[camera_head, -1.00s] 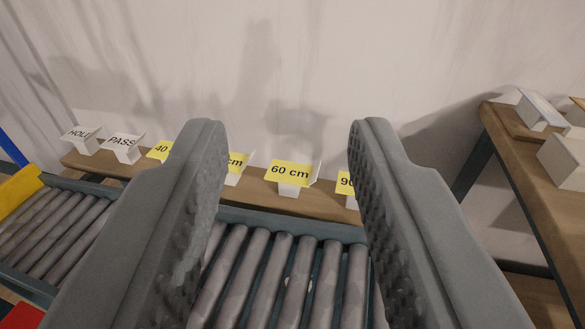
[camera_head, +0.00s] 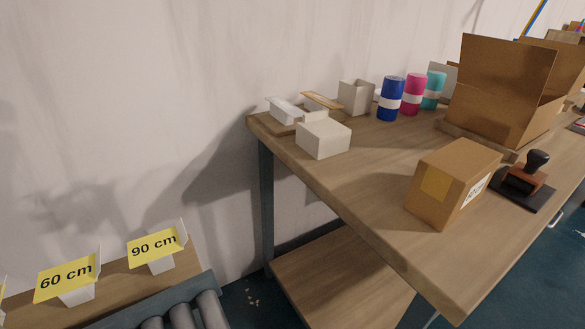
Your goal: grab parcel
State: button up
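A closed brown cardboard parcel (camera_head: 422,207) sits on the wooden table (camera_head: 385,235), near its front edge. It has a yellow patch on one face and a white label on another. My gripper does not show in the camera_head view, so its fingers and their opening cannot be seen.
A black stamp (camera_head: 527,174) on a dark pad lies right of the parcel. An open carton (camera_head: 497,92) stands behind it. White boxes (camera_head: 323,136) and blue, pink and teal cans stand further back. A roller conveyor (camera_head: 180,312) and yellow signs are at lower left.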

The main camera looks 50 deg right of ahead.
aim_at(447, 182)
jog(key=z, duration=1.95)
